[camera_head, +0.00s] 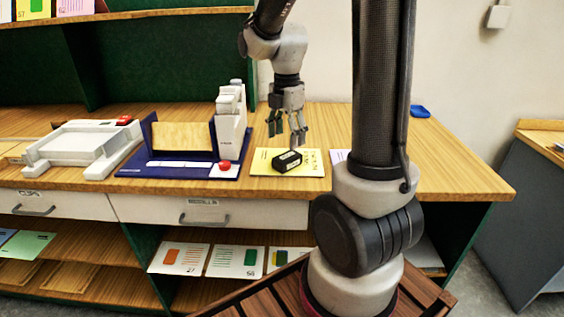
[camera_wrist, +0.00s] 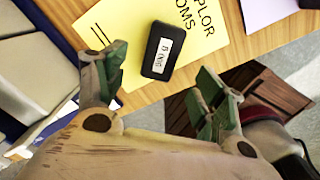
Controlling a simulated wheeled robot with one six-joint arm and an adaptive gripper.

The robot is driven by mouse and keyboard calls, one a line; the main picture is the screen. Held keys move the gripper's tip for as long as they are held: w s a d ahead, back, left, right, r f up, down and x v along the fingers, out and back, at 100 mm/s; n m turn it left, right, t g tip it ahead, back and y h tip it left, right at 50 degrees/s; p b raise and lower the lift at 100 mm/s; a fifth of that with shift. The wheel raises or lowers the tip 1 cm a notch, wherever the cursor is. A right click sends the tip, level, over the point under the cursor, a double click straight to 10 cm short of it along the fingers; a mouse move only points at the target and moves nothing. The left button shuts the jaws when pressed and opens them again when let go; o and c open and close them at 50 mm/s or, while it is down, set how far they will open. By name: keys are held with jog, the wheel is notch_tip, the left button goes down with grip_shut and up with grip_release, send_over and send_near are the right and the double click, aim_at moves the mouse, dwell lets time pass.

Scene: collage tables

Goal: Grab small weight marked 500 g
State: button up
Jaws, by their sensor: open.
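A small black block with a white label (camera_head: 287,161), which looks like the weight, lies on a yellow printed card (camera_head: 262,166) on the wooden table. It also shows in the wrist view (camera_wrist: 161,50), where the label's marking is too blurred to read surely. My gripper (camera_head: 286,133) is open and empty, above and slightly behind the block in the head view. In the wrist view my gripper (camera_wrist: 162,82) has its two green-grey fingers apart, with the block just beyond the gap between them. I see no contact with the block.
A dark blue device with a wooden panel and red button (camera_head: 183,148) stands left of the card. A white tray-like machine (camera_head: 78,146) is farther left. A pale purple sheet (camera_wrist: 268,12) lies right of the card. The table's front edge is close; the right tabletop is mostly clear.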

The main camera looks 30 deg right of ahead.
aim_at(287, 156)
jog(key=f, duration=0.7)
jog(key=shift+d+f, duration=0.25)
jog(key=c, duration=1.5)
